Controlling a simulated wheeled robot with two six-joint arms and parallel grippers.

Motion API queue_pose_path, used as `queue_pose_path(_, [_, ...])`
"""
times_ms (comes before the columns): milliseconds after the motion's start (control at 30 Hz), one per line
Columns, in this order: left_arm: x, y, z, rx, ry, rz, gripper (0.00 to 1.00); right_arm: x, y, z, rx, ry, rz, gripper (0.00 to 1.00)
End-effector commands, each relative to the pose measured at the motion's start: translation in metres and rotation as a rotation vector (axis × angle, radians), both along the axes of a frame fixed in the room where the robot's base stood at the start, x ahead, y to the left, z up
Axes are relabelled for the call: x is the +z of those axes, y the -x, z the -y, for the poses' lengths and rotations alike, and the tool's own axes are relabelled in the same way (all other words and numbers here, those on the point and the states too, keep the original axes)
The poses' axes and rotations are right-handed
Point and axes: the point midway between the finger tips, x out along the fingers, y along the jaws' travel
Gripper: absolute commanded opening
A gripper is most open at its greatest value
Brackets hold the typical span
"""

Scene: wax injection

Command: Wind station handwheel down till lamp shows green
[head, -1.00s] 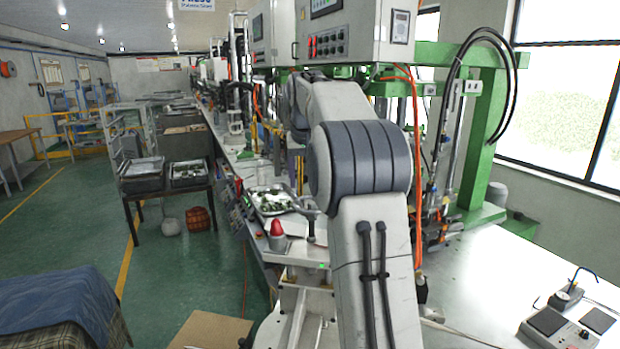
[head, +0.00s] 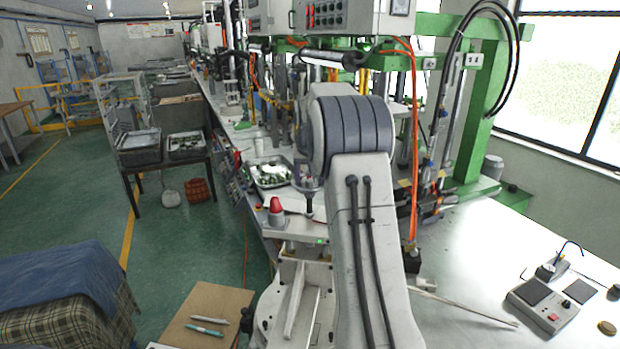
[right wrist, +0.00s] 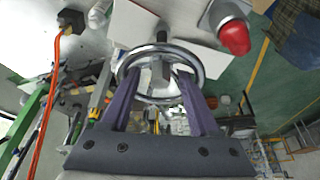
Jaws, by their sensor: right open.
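The handwheel (right wrist: 197,56) is a chrome ring with a central hub in the right wrist view. In the head view the handwheel (head: 308,186) is small and partly hidden by my right gripper (head: 303,170). The purple fingers of my right gripper (right wrist: 158,92) are spread open, one on each side of the wheel's near part; I cannot tell whether they touch it. A red dome (head: 276,205) stands left of the wheel; it also shows in the right wrist view (right wrist: 234,38). A small green spot (head: 319,241) shows on the station's front. My left gripper is out of view.
An orange hose (head: 414,150) hangs right of my right arm. The bench (head: 470,250) holds a small control box (head: 541,306). A cardboard sheet (head: 205,310) with pens lies at the lower left.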

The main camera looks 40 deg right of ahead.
Motion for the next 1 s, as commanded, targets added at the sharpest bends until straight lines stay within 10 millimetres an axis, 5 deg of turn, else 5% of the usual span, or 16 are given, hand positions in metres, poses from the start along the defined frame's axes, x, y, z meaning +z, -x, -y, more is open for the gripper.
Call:
queue_pose_path(133, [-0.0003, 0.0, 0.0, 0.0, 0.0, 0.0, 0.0, -0.0001, 0.0, 0.0, 0.0, 0.0, 0.0, 0.58])
queue_pose_path(300, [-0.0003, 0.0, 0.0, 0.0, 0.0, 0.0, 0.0, 0.0003, 0.0002, 0.0, 0.0, 0.0, 0.0, 0.0])
queue_pose_path(667, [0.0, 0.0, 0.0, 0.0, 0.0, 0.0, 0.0, 0.0008, 0.0005, 0.0004, 0.037, -0.001, 0.0, 0.0])
queue_pose_path(1000, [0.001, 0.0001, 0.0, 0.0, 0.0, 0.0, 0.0, 0.0014, 0.001, 0.0022, 0.258, 0.0, 0.002, 0.0])
